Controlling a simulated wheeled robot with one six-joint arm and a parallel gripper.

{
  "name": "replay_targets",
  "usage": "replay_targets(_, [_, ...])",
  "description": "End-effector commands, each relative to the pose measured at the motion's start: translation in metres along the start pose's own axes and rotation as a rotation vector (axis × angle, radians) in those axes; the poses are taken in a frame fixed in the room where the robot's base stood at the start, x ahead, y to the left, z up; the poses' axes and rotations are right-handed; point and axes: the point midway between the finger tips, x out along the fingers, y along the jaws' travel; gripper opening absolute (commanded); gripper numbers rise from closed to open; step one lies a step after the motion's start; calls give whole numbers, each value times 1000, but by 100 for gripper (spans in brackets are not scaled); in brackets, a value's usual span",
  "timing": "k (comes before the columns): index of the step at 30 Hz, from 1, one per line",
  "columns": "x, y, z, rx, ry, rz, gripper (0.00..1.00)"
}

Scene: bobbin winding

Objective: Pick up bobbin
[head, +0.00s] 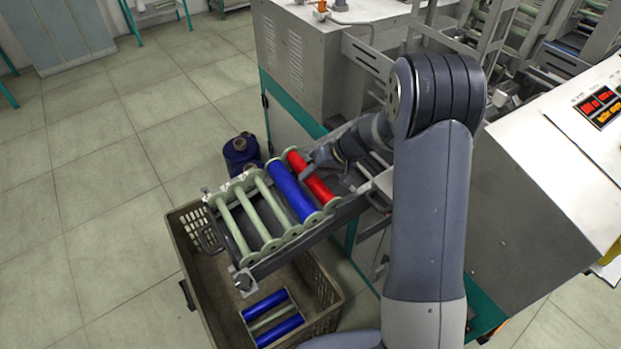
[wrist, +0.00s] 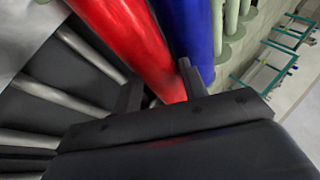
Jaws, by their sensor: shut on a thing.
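A red bobbin (head: 311,178) with pale green end flanges lies at the right end of a row of bobbins on the machine's sloping rack (head: 285,256). My gripper (head: 312,166) is at the red bobbin, reaching in from the right. In the wrist view my gripper (wrist: 160,92) is shut on the red bobbin (wrist: 128,40), one finger on each side of it. A blue bobbin (head: 291,190) lies right beside the red one and also shows in the wrist view (wrist: 188,35). Part of the red bobbin is hidden by my gripper.
A brown crate (head: 185,250) below holds blue and pale bobbins (head: 272,320). The machine cabinet (head: 310,60) stands close behind my arm.

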Motion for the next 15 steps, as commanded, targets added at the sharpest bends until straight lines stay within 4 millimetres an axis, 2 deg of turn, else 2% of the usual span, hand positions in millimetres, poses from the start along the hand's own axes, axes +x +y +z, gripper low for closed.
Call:
replay_targets(8, [-6, -4, -3, -2, 3, 0, 15])
replay_targets(11, [-18, -11, -7, -3, 5, 0, 5])
replay_targets(15, [-41, -27, -16, -4, 6, 1, 4])
